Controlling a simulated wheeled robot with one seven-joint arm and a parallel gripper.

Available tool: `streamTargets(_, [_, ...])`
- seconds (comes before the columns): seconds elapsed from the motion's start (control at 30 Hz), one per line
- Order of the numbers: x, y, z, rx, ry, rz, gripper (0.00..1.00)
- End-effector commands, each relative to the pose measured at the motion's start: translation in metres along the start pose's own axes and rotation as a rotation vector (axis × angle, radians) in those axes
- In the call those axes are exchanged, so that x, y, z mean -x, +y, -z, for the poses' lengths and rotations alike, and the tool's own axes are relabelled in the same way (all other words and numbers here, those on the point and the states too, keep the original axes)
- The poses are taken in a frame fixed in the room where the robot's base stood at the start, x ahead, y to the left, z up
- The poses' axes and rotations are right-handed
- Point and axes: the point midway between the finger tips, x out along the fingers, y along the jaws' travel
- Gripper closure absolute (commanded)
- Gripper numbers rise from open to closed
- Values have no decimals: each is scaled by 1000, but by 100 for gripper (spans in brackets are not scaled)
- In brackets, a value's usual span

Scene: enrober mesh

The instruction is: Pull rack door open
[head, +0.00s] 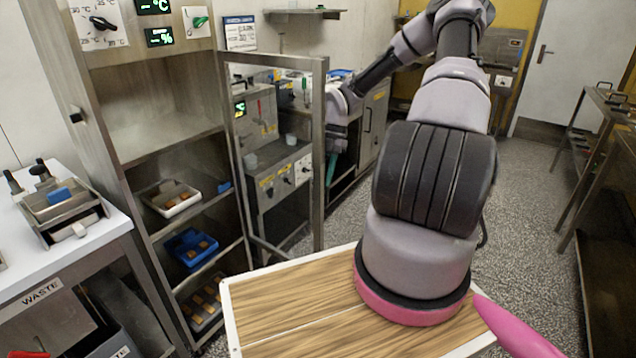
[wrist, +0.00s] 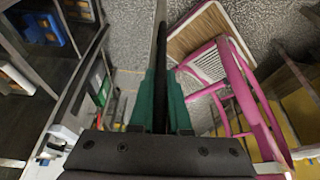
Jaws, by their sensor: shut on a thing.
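The rack (head: 163,130) is a tall metal cabinet with open shelves at the left. Its door, a metal frame (head: 318,160) with a see-through pane, stands swung out from the rack's right side, well away from the shelves. My gripper (head: 332,168) is at the door's free edge, on the far side of the frame and partly hidden by it. In the wrist view, the green fingers (wrist: 160,88) are shut on a dark upright bar (wrist: 161,40), seemingly the door's handle or edge. The exact contact is hard to make out.
The shelves hold a white tray (head: 171,198) and a blue tray (head: 190,248) with brown pieces. A white-topped waste counter (head: 100,232) stands at the left. Machines (head: 280,180) stand behind the door. A metal table (head: 600,100) is at the right, with clear speckled floor (head: 535,200) between.

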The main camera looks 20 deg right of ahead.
Motion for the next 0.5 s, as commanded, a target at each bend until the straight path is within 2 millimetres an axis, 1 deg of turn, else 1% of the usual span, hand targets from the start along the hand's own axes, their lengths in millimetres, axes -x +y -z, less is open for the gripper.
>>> streamTargets(0.13, [1, -3, -6, -4, 2, 4, 100])
streamTargets(0.47, [0, -4, -6, -6, 3, 6, 100])
streamTargets(0.5, [0, -4, -6, -6, 3, 6, 81])
